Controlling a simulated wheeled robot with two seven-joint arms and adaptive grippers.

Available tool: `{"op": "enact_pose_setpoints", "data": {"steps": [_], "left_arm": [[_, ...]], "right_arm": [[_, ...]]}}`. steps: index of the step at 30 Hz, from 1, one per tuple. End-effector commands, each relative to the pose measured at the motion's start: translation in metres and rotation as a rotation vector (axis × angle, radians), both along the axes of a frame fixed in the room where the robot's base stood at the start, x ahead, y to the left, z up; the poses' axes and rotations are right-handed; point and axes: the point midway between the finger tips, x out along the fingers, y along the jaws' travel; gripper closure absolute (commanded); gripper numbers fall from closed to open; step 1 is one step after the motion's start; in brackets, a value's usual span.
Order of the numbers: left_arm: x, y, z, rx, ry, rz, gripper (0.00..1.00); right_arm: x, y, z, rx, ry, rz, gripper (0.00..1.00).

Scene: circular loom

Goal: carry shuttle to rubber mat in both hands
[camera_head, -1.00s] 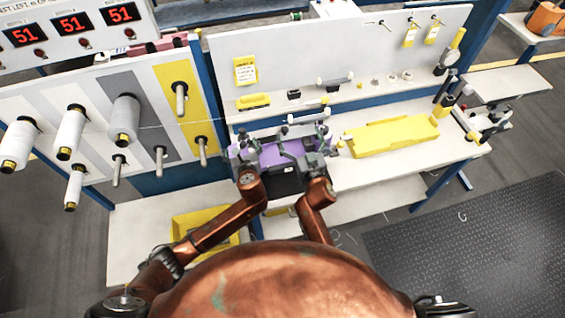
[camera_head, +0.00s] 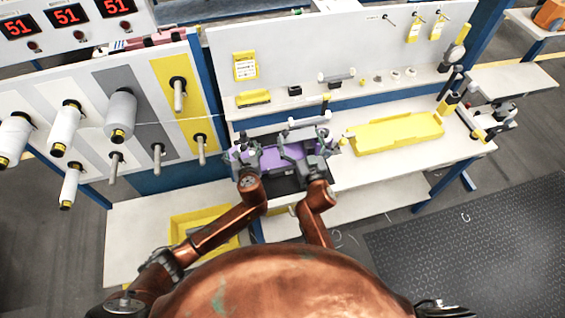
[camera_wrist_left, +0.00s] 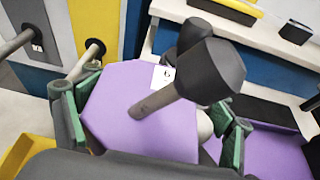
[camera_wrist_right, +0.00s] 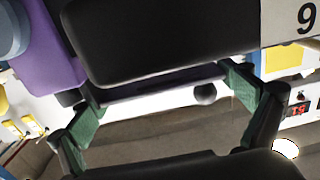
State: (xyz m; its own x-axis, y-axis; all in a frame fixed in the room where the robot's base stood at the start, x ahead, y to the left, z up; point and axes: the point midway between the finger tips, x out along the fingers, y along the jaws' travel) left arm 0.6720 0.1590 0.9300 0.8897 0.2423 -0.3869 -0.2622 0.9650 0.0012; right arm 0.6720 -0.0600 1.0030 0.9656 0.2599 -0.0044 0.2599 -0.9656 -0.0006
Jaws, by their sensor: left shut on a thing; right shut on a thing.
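The shuttle (camera_head: 270,159) is a purple body with dark parts, held level at the front of the bench. My left gripper (camera_head: 249,158) is at its left end; in the left wrist view its green pads (camera_wrist_left: 150,128) lie either side of the purple body (camera_wrist_left: 112,112), by a grey knobbed handle (camera_wrist_left: 212,72). My right gripper (camera_head: 308,158) is at the right end, its pads (camera_wrist_right: 165,102) at either end of a dark bar. Both are shut on the shuttle. A dark patch (camera_head: 287,184) shows below it; I cannot tell its gap to the shuttle. A dark textured mat (camera_head: 480,245) covers the floor at right.
A yellow tray (camera_head: 398,134) lies on the bench to the right. A yellow bin (camera_head: 190,222) stands low at left. White thread cones (camera_head: 120,115) and bare pegs stick out from the left panel. A shelf (camera_head: 290,102) with small parts runs behind the shuttle.

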Motion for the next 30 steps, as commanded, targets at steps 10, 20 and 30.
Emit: {"op": "enact_pose_setpoints", "data": {"steps": [10,20,30], "left_arm": [[0.0,-0.005,-0.016,-0.003,0.002,-0.009,0.21],[-0.007,-0.004,-0.014,-0.003,0.003,-0.004,0.02],[-0.064,-0.02,0.011,-0.005,0.005,-0.006,0.02]], "right_arm": [[-0.001,0.006,-0.015,0.002,0.0,0.011,0.0],[-0.001,0.004,-0.015,0.001,0.0,0.006,0.0],[0.0,0.002,-0.016,0.0,0.003,0.003,0.0]]}}
